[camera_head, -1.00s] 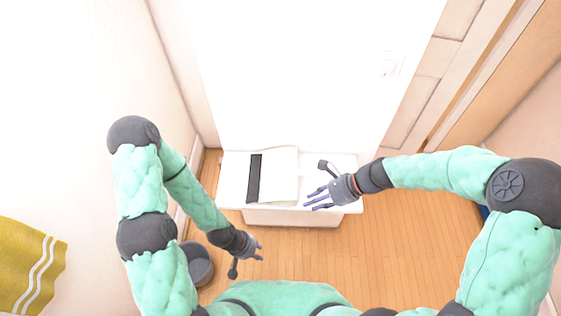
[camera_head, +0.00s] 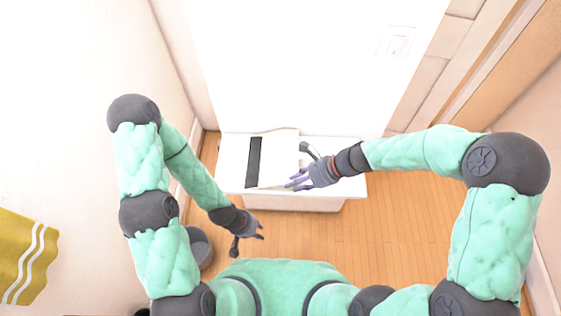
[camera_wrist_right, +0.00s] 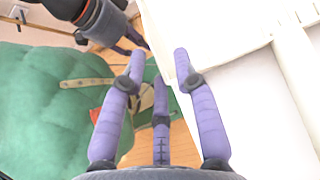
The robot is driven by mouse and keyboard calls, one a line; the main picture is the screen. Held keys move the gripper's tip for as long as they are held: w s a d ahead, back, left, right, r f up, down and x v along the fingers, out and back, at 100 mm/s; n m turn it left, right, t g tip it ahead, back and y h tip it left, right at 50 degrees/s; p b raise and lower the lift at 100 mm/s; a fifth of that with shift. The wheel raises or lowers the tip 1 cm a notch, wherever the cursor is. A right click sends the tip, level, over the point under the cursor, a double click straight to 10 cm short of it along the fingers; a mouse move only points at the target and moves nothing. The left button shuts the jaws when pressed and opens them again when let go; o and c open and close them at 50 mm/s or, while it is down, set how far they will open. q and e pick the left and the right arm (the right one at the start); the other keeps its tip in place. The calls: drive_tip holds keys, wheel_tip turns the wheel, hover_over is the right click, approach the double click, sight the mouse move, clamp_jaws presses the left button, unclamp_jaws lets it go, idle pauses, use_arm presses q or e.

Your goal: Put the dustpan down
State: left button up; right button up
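A flat white piece with a black strip, which looks like the dustpan (camera_head: 277,150), rests on a low white bench (camera_head: 232,172) against the wall. My right gripper (camera_head: 290,182) is over the bench at the near right corner of this white piece. In the right wrist view its purple fingers (camera_wrist_right: 160,65) are spread, with a white surface edge (camera_wrist_right: 225,75) close by the right finger; I cannot tell if they touch. Nothing is clearly held. My left gripper (camera_head: 261,231) is lower, in front of the bench over the floor, with fingers apart and seemingly empty.
The wooden floor (camera_head: 390,225) is free to the right of the bench. A grey round bin (camera_head: 200,247) stands by the left wall, partly behind my left arm. A yellow towel (camera_head: 22,255) hangs at the far left. A wooden door frame (camera_head: 500,85) is at the right.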

sight(289, 190)
drive_tip(key=b+x, duration=0.1)
drive_tip(key=x, duration=0.2)
drive_tip(key=shift+a+f, duration=0.1)
drive_tip(key=shift+f, duration=0.05)
clamp_jaws()
drive_tip(key=shift+r, duration=0.2)
